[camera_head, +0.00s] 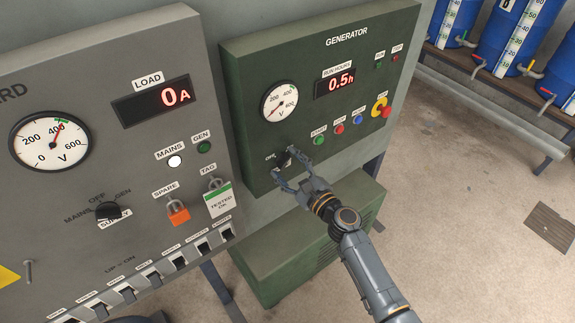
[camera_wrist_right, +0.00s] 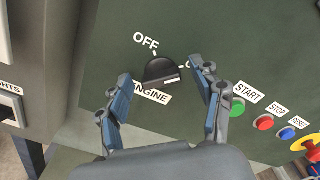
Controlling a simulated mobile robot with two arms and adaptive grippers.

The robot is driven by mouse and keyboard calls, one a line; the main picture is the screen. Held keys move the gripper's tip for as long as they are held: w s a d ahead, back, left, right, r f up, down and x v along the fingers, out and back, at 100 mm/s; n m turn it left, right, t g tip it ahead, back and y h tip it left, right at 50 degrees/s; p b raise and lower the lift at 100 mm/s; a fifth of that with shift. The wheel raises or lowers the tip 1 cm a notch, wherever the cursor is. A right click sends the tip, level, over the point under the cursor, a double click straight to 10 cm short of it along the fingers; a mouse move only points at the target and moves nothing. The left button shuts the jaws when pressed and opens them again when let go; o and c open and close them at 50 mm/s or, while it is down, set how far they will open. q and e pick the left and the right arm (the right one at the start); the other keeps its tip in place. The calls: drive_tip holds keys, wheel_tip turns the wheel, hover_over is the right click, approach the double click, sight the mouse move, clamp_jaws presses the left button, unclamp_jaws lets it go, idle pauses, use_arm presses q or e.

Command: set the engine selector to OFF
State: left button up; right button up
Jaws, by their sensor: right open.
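The engine selector is a black knob (camera_wrist_right: 158,70) on the green generator panel (camera_head: 240,100), above an ENGINE label (camera_wrist_right: 150,96). OFF is printed at its upper left, and a partly hidden label lies to its right. A white mark shows on the knob's lower right side, towards that label. In the head view the knob (camera_head: 283,159) is partly hidden by my right gripper (camera_head: 284,166). In the wrist view that gripper (camera_wrist_right: 160,74) is open, one finger on each side of the knob. I cannot tell whether either finger touches it. My left gripper is not in view.
START (camera_wrist_right: 237,107), STOP (camera_wrist_right: 263,122) and RESET (camera_wrist_right: 287,133) buttons and a red-yellow emergency stop (camera_wrist_right: 308,147) sit right of the selector. A grey switchboard (camera_head: 80,75) stands to the left, with its own selector (camera_head: 108,211). Blue drums (camera_head: 508,40) stand at upper right.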

drive_tip(key=shift+c, duration=0.4)
drive_tip(key=c, duration=1.1)
drive_tip(key=shift+o, duration=0.2)
drive_tip(key=n+b, duration=0.2)
drive_tip(key=n, duration=0.1)
drive_tip(key=shift+f+b, duration=0.25)
drive_tip(key=shift+b, duration=0.05)
drive_tip(key=n+b, duration=0.3)
drive_tip(key=n, duration=0.2)
drive_tip(key=shift+f+n, duration=0.15)
drive_tip(key=shift+n, duration=0.15)
drive_tip(key=n+b, duration=0.1)
drive_tip(key=n, duration=0.3)
drive_tip(key=shift+b, duration=0.4)
drive_tip(key=n+b, duration=0.1)
drive_tip(key=n, duration=0.4)
drive_tip(key=shift+n, duration=0.3)
